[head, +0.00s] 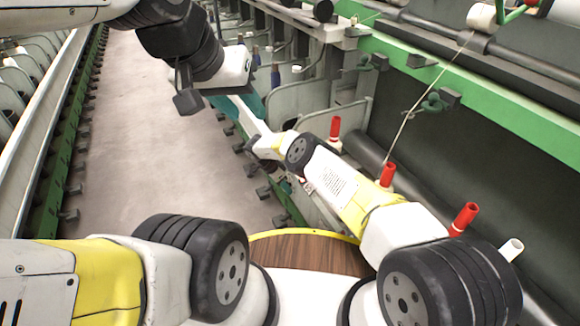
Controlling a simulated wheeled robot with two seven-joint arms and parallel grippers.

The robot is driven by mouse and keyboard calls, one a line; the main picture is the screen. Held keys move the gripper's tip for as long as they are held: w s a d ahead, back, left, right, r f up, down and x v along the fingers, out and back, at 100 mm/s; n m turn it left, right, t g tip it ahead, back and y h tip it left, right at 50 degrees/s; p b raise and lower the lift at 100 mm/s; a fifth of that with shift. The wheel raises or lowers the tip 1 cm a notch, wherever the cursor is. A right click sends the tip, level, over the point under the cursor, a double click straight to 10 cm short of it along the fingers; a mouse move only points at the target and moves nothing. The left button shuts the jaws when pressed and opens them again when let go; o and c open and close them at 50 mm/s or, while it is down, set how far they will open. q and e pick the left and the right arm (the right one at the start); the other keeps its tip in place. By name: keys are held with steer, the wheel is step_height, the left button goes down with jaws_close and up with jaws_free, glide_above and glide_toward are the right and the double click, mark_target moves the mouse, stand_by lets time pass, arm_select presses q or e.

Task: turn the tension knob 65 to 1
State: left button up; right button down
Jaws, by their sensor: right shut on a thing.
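My left gripper (213,97) hangs over the aisle at the upper left. Its dark fingers stand apart with nothing between them. My right arm reaches from the lower right toward the machine's lower side, and its wrist (266,146) is beside the green rail. The right gripper's fingers are hidden or too small to make out, so what they hold does not show. I cannot pick out tension knob 65 or read any number. Dark green tension parts (434,102) sit on the machine's green beam, with a pale yarn running past them.
The spinning frame (490,110) fills the right side, with red bobbin tubes (387,174) standing along it. Another frame (45,150) lines the left. The grey aisle floor (130,140) between them is clear. A round wooden top with a yellow rim (300,233) is below my arms.

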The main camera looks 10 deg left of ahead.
steer(key=shift+w+d, duration=0.1)
steer(key=shift+w, duration=0.1)
steer(key=c, duration=1.4)
jaws_free()
steer(key=shift+o, duration=0.3)
steer(key=shift+s, duration=0.1)
steer(key=shift+r, duration=0.1)
steer(key=v, duration=0.7)
steer(key=shift+r, duration=0.25)
